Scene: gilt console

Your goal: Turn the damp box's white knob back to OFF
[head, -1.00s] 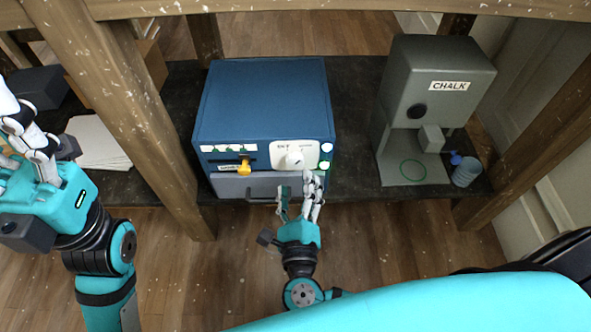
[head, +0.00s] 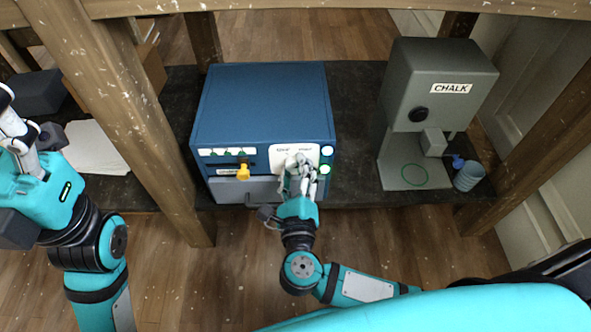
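The damp box (head: 262,105) is a blue cabinet on the dark shelf, with a white plate (head: 282,151) at the right of its front. My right gripper (head: 299,165) is at this plate, its fingers over the place of the white knob. The fingers hide the knob and most of the plate's lettering, so the knob's setting and whether the fingers grip it cannot be told. A yellow lever (head: 243,171) hangs on the front, left of the plate. My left gripper (head: 30,140) is at the left edge, away from the box, partly cut off.
A grey CHALK machine (head: 440,85) stands to the right, with stacked blue-grey discs (head: 468,176) beside it. White sheets (head: 95,147) lie at the left behind a wooden post (head: 130,110). Another post (head: 530,145) stands at the far right. A grey drawer (head: 245,190) is under the panel.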

